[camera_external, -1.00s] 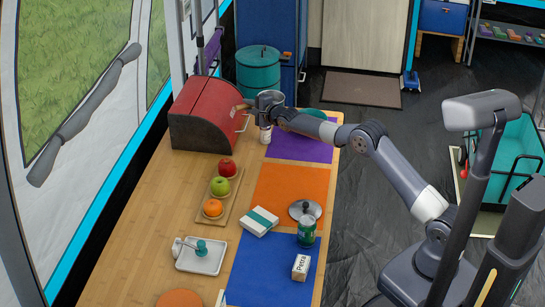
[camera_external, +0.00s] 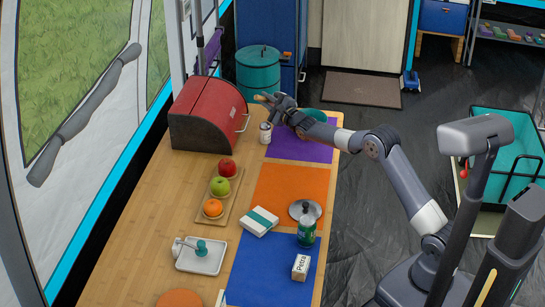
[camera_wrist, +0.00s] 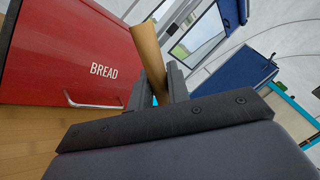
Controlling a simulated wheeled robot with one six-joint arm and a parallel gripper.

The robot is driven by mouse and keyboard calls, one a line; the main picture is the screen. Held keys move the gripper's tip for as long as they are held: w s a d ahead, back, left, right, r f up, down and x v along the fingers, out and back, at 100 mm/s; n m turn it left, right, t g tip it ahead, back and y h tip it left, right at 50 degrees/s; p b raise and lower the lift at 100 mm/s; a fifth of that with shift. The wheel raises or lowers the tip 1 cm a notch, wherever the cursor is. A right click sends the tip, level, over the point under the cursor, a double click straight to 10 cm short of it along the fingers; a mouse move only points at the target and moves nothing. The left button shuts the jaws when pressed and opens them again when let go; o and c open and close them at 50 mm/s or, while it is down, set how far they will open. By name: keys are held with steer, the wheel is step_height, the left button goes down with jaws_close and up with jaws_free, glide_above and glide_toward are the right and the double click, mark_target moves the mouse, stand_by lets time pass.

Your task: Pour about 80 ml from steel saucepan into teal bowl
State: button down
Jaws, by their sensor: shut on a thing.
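My gripper (camera_external: 272,101) is shut on the wooden handle of the steel saucepan (camera_wrist: 148,48), above the far end of the table. In the wrist view the handle sticks up at a slant between the two fingers (camera_wrist: 158,84). The pan's steel body cannot be made out in either view now, so its tilt and contents cannot be told. The teal bowl (camera_external: 316,114) sits on the purple mat (camera_external: 312,151), to the right of my gripper and partly hidden by my arm. Its inside is mostly hidden.
A red bread bin (camera_external: 205,110) stands close on the left. A small jar (camera_external: 265,133) stands below my gripper in the picture. Fruit on a board (camera_external: 222,203), a pan lid (camera_external: 304,209) and a green can (camera_external: 306,232) lie nearer the front.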

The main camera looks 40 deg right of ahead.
steer(key=s+d+r+m+t+b, duration=0.1)
steer(key=b, duration=0.1)
steer(key=d+r+m+t+h+b, duration=0.1)
steer(key=d+m+b, duration=0.1)
steer(key=s+d+r+m+t+b, duration=0.1)
steer(key=b, duration=0.1)
steer(key=shift+s+d+r+b, duration=0.1)
steer(key=shift+s+d+b, duration=0.2)
steer(key=shift+d+b, duration=0.1)
steer(key=shift+s+d+r+m+h+b, duration=0.15)
steer(key=shift+d+m+h+b, duration=0.1)
steer(key=shift+m+h+b, duration=0.25)
stand_by(0.3)
steer(key=shift+t, duration=0.3)
steer(key=shift+s+d+f+m+t+h+b, duration=0.15)
steer(key=shift+s+d+m+t+h+b, duration=0.15)
steer(key=shift+d+m+h+b, duration=0.4)
steer(key=shift+s+d+f+m+t+h+b, duration=0.1)
steer(key=shift+s+d+m+t+h+b, duration=0.25)
steer(key=shift+m, duration=0.55)
steer(key=shift+s+d+r+m+t+h, duration=0.15)
steer(key=shift+s+d+r+m+h, duration=0.2)
steer(key=shift+m, duration=0.35)
steer(key=shift+s+d+r+m+t+h, duration=0.1)
steer(key=shift+d+m+h, duration=0.3)
steer(key=shift+m, duration=0.3)
